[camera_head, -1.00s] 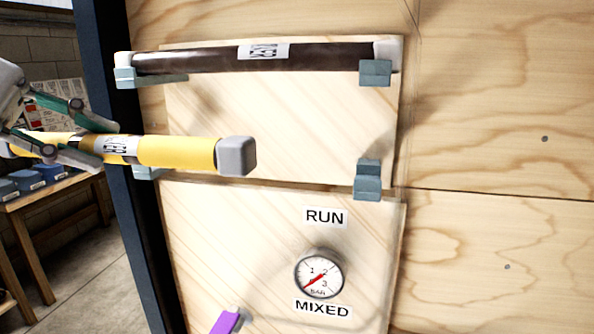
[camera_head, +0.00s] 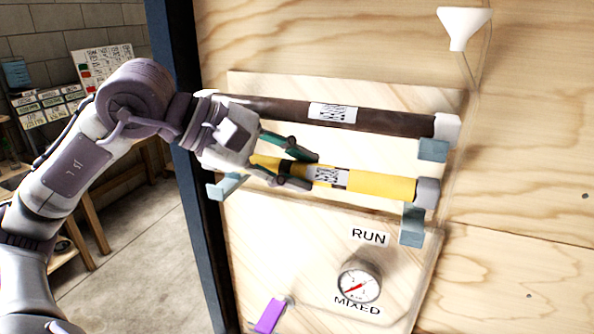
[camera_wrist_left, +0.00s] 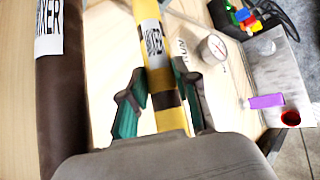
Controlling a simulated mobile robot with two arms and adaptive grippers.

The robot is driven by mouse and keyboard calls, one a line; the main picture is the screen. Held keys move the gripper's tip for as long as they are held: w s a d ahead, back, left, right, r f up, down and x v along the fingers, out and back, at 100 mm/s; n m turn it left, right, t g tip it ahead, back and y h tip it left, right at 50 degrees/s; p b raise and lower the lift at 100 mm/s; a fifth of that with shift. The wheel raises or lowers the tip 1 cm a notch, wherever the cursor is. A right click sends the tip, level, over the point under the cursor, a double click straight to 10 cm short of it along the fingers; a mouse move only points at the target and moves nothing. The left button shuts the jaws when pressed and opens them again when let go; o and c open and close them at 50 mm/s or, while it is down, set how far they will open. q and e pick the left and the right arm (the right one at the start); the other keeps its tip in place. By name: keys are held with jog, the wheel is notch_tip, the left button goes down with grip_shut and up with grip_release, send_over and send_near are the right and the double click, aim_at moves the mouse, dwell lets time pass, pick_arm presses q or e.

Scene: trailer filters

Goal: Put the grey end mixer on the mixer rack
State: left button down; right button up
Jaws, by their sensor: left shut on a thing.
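The grey end mixer (camera_head: 381,186) is a yellow tube with a dark band, a printed label and a grey end cap. My left gripper (camera_head: 314,171) is shut on it near the label, and the wrist view shows the fingers on both sides of the yellow tube (camera_wrist_left: 165,115). The mixer lies nearly level in front of the mixer rack (camera_head: 240,83), below the brown mixer (camera_head: 385,121). Its grey cap is just above the lower right bracket (camera_head: 412,224); I cannot tell whether they touch. The lower left bracket (camera_head: 224,187) shows below my wrist. My right gripper is not in view.
The brown mixer sits in the upper brackets, close above my gripper. Below are a RUN label, a pressure gauge (camera_head: 359,284) and a purple handle (camera_head: 270,315). A white funnel (camera_head: 463,27) is at upper right. A dark post (camera_head: 182,60) stands left.

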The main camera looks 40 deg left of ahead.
pick_arm(q)
jog(key=shift+w+d+f+b, duration=0.1)
jog(key=shift+d+f+b, duration=0.05)
jog(key=shift+f+b, duration=0.4)
jog(key=shift+d+f+b, duration=0.1)
jog(key=shift+f+b, duration=0.25)
jog(key=shift+f, duration=0.3)
jog(key=shift+a+f, duration=0.15)
jog(key=shift+f, duration=0.35)
jog(key=c, duration=0.8)
grip_release()
jog(key=shift+c, duration=0.2)
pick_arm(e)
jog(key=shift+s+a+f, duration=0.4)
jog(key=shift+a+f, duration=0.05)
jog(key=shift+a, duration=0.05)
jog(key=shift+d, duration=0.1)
pick_arm(q)
jog(key=b+v, duration=0.5)
jog(key=v, duration=0.7)
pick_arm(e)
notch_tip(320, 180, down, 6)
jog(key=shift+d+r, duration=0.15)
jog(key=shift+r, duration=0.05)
